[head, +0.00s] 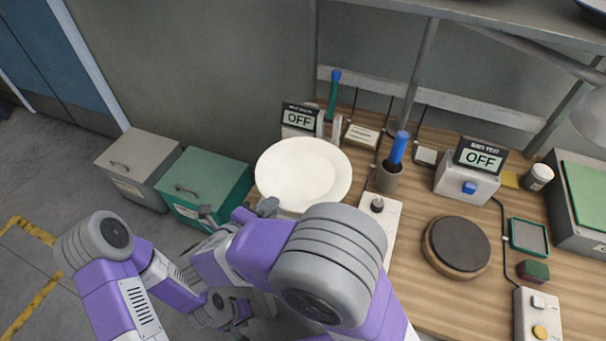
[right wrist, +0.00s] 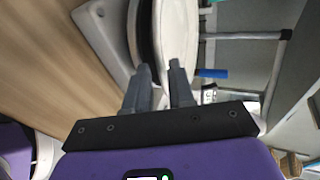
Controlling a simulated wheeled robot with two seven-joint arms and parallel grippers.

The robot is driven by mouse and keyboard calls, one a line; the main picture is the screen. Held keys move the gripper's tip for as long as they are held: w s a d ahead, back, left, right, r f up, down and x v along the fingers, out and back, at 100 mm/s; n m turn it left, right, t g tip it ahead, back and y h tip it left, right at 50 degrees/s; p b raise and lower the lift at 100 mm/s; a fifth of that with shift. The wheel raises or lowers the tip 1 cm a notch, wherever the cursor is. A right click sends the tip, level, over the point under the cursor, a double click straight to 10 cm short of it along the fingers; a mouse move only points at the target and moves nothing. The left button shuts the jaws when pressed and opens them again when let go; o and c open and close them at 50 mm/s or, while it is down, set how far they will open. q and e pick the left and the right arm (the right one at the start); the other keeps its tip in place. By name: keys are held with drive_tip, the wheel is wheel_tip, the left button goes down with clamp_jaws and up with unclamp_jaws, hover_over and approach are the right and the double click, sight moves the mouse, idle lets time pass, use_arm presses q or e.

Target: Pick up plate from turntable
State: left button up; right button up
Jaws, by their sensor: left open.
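The white round plate (head: 303,172) lies on the turntable at the left end of the wooden bench. In the right wrist view the plate (right wrist: 178,30) shows edge-on beside the dark turntable disc (right wrist: 146,30). My right gripper (head: 266,207) is at the plate's near left rim. In the right wrist view its two fingers (right wrist: 161,68) stand apart, with the plate's rim between their tips; I cannot make out firm contact on both sides. My left gripper (head: 240,322) is open, low and away from the plate, partly hidden by my own arms.
A second dark round disc (head: 457,245) sits right on the bench. Two displays reading OFF (head: 299,118) (head: 481,158) and a cup with a blue-handled brush (head: 392,170) stand behind. Green (head: 203,187) and grey (head: 140,165) cabinets are at left. Open floor lies at lower left.

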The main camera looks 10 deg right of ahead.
drive_tip(key=b+x, duration=0.1)
drive_tip(key=x, duration=0.3)
drive_tip(key=shift+s, duration=0.1)
drive_tip(key=shift+c, duration=0.4)
clamp_jaws()
idle(0.8)
